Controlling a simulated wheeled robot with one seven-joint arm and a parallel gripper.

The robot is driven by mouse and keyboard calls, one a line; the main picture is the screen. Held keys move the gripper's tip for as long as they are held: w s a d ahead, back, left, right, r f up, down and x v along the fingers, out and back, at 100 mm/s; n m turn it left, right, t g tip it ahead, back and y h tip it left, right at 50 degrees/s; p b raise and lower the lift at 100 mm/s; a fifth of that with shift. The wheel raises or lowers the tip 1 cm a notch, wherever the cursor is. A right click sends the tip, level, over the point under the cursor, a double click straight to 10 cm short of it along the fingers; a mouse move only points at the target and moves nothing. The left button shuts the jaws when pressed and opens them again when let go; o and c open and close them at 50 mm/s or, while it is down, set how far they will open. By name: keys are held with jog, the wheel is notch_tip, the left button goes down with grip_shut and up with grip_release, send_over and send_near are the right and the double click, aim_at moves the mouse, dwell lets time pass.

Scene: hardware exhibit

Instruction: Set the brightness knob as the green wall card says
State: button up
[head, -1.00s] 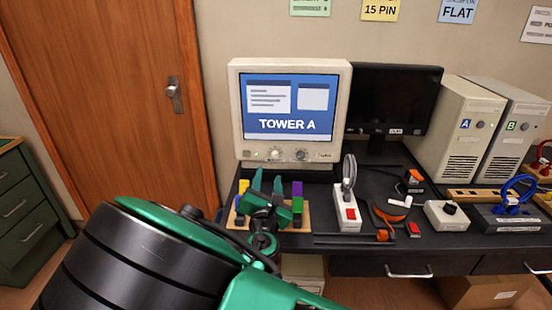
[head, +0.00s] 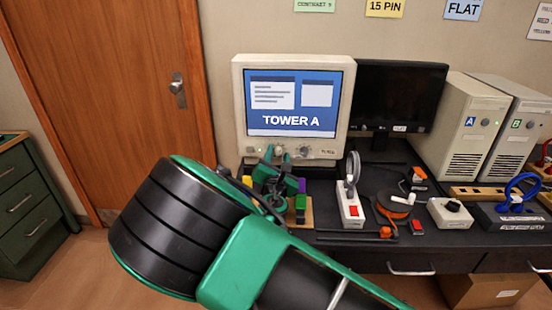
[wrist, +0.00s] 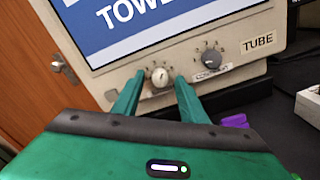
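The beige tube monitor (head: 239,100) shows "TOWER A" and has two knobs below its screen. In the wrist view, a pale knob (wrist: 160,77) is on the left and a dark grey knob (wrist: 209,58) on the right, with a small label under it too blurred to read surely. My gripper (wrist: 159,85) is open, with its green fingers on either side of the pale knob. Gaps show between fingers and knob; contact cannot be seen. In the head view my gripper (head: 274,153) partly covers the pale knob. The green wall card (head: 314,5) is cut off at the top; its lower line seems to start with "CONTRAST".
A block holder with a purple block (head: 301,186) stands below my gripper. A white power strip (head: 350,208) with a grey ring, an orange reel (head: 397,203) and a switch box (head: 450,212) lie to the right. A dark flat monitor (head: 403,95) stands beside the tube monitor.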

grip_shut()
jog(key=shift+a, duration=0.1)
jog(key=shift+m, duration=0.3)
jog(key=m, duration=0.2)
jog(key=shift+m, duration=0.3)
jog(key=shift+f+m, duration=0.1)
jog(key=shift+m, duration=2.2)
jog(key=shift+s, duration=0.1)
jog(key=shift+d, duration=0.2)
